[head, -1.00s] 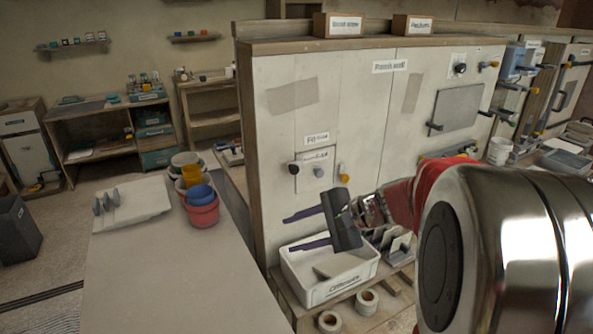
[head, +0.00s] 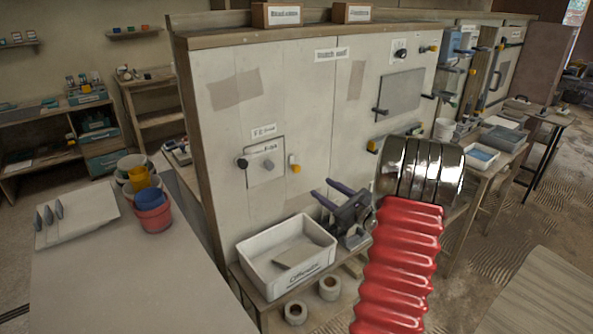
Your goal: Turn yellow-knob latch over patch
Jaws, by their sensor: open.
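A small square patch (head: 264,162) is set in the pale wall panel, with a label on it. A yellow-knob latch (head: 294,163) sits just to the right of the patch, its yellow part roughly upright and clear of the patch. A dark-knob latch (head: 242,163) is at the patch's left edge. My gripper (head: 321,194), with two purple fingers, is open and empty. In the picture it is below and right of the yellow-knob latch, its fingers pointing up-left. I cannot tell its distance from the wall.
A white crate (head: 249,258) stands on a low shelf below the patch, with tape rolls (head: 329,288) in front. A table (head: 130,290) with stacked buckets (head: 153,212) is at left. A grey panel (head: 401,93) with other latches is on the wall at right.

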